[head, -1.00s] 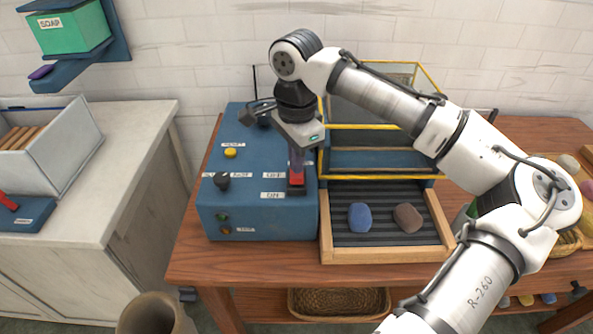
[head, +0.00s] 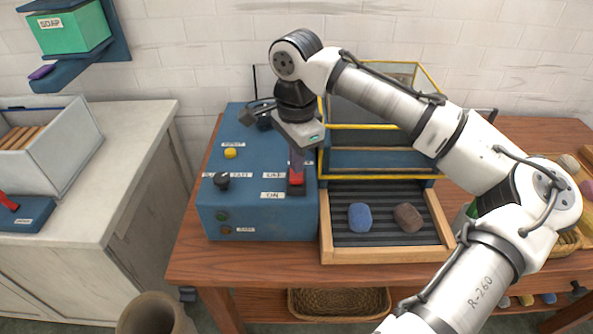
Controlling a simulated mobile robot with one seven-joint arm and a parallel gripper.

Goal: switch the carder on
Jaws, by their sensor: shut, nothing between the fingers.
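The carder is a blue machine (head: 262,222) on a wooden table, with a slatted tray (head: 380,239) at its right. A red switch (head: 296,178) sits on its top near the right edge, next to labels reading OFF, farther back, and ON, nearer the front. My gripper (head: 297,166) points down at the red switch, its fingers shut and at or very near it. Whether they touch cannot be told. A yellow button (head: 230,153) and a black knob (head: 221,180) are to the left. Two small lamps on the front look dark.
A blue skein (head: 360,217) and a brown skein (head: 407,217) lie on the slatted tray. A yellow-framed guard (head: 380,127) stands close behind my gripper at the right. A white counter (head: 130,140) with a bin is at the left.

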